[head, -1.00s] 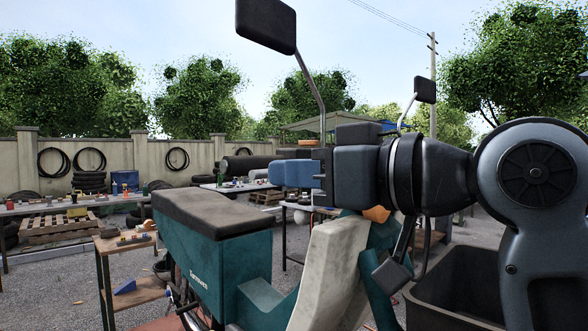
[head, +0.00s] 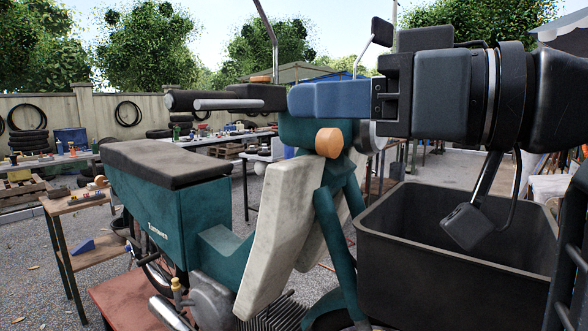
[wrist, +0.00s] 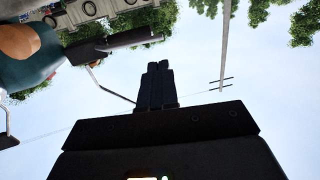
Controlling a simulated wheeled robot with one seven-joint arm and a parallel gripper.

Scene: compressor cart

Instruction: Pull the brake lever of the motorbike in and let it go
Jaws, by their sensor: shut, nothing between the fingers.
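The teal motorbike (head: 185,215) stands in the left and middle of the head view, with a dark seat. Its near handlebar grip (head: 185,100) points left, and a silver lever (head: 228,104) lies along it. The grip also shows in the wrist view (wrist: 125,40), at upper left; I cannot make out the lever clearly there. In the wrist view my gripper's fingers (wrist: 157,85) are together and empty, against the sky.
A mirror stem (head: 267,30) rises from the handlebar. A black open bin (head: 450,245) stands at right. A wooden table (head: 75,203) is at left.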

